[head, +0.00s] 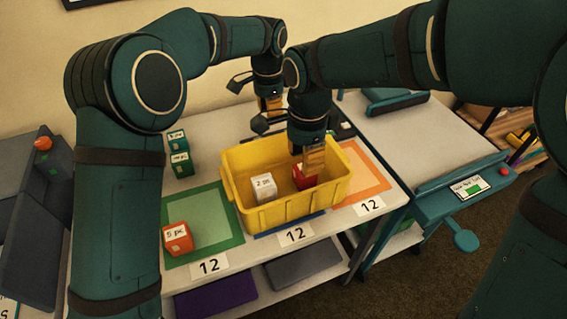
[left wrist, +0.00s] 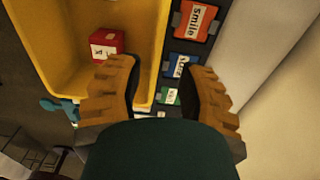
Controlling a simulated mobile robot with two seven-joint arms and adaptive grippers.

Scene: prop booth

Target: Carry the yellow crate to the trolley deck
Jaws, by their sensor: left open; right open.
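The yellow crate (head: 285,210) stands on the table, with a white block (head: 263,187) marked "2 pc" and red items (head: 304,176) inside. My left gripper (head: 270,103) is open, behind the crate's far side. A red block (left wrist: 107,43) shows inside. My right gripper (head: 315,157) is open, over the crate's right part, partly hiding the red items. The trolley deck (head: 415,150) is pale and bare, right of the table.
An orange-red block (head: 178,238) sits on the green-bordered square (head: 202,215); green blocks (head: 180,163) stand behind it. An orange-bordered square (head: 366,185) lies right of the crate. A dark teal bar (head: 395,103) lies along the deck's back. Labels (left wrist: 196,18) lie behind the crate.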

